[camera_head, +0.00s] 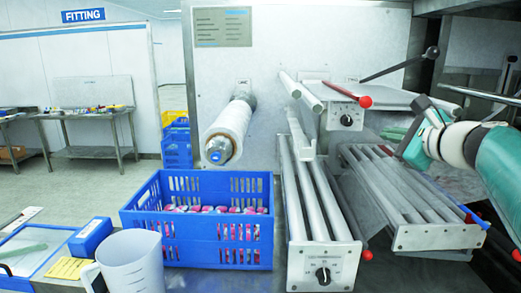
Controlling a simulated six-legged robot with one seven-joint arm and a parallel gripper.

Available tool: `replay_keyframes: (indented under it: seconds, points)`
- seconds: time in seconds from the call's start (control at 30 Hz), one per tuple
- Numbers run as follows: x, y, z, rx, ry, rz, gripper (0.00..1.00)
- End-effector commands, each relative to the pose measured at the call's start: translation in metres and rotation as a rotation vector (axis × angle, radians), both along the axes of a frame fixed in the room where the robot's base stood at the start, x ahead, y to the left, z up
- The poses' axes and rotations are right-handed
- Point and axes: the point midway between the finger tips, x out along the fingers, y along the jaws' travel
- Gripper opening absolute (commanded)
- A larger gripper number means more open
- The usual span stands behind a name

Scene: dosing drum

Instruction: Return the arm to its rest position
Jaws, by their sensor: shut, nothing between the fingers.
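My arm, teal and white, reaches in from the right edge, above the right-hand roller rack.
A blue crate (197,233) with pink packs, a clear jug (133,262) and a blue box (90,236) stand at the front left. A white roll (229,130) juts from the machine. Red-tipped levers (366,102) stick out near my arm. Open floor lies at left.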

Motion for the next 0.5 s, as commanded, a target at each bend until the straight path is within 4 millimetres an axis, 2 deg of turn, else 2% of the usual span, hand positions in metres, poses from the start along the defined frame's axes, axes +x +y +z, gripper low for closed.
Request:
replay_keyframes:
  seconds: [0.03,0.1,0.2,0.33,0.5]
  points:
    - [-0.013,0.03,-0.02,-0.125,0.039,0.066,0.0]
    - [-0.033,0.063,-0.05,-0.313,0.092,0.161,0.0]
    - [-0.069,0.102,-0.096,-0.589,0.153,0.316,0.0]
    - [-0.122,0.135,-0.153,-0.951,0.205,0.543,0.0]
    - [-0.191,0.151,-0.222,-1.412,0.227,0.865,0.0]
